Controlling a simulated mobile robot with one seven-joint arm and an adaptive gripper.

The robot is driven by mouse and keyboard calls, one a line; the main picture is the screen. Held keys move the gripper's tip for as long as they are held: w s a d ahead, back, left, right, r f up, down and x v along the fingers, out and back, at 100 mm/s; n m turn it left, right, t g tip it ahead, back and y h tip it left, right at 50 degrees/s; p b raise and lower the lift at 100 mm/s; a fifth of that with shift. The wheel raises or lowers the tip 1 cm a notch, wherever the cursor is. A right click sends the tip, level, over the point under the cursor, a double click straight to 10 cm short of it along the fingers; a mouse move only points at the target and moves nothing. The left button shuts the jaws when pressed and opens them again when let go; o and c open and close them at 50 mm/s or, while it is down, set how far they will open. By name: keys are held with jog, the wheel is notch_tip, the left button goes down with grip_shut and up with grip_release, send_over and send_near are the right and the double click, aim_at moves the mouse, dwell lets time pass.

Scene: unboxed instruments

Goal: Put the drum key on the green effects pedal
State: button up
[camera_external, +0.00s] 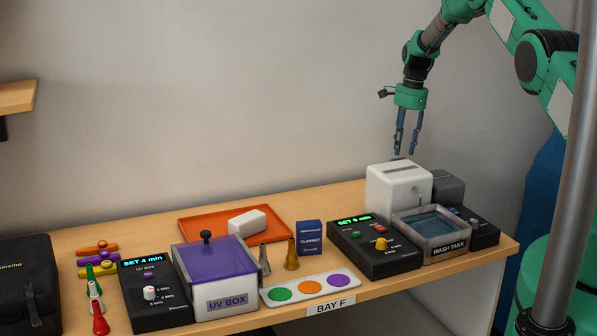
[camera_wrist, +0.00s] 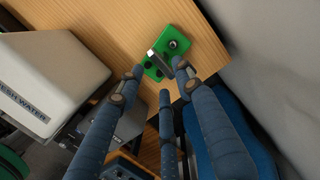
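The green effects pedal (camera_wrist: 180,30) lies on the wooden table in the wrist view, ahead of the fingertips, with dark round knobs on it. A small grey metal bar (camera_wrist: 154,57), which looks like the drum key, appears over the pedal between my fingertips; its exact height above the pedal is hard to tell. My gripper (camera_wrist: 161,77) has its blue fingers apart, with no clear contact on the bar. In the external view my gripper (camera_external: 406,152) hangs just above and behind the white box. The pedal and key do not show there.
The white box (camera_external: 398,190), wash tank (camera_external: 446,252) and black timer box (camera_external: 374,249) crowd the table's right end. The white box also stands left of my fingers in the wrist view (camera_wrist: 55,75). The UV box (camera_external: 225,300) and orange tray (camera_external: 200,226) are farther left.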

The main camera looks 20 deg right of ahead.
jog(key=r, duration=0.5)
jog(key=shift+d+r, duration=0.3)
jog(key=shift+d, duration=0.05)
dwell(0.3)
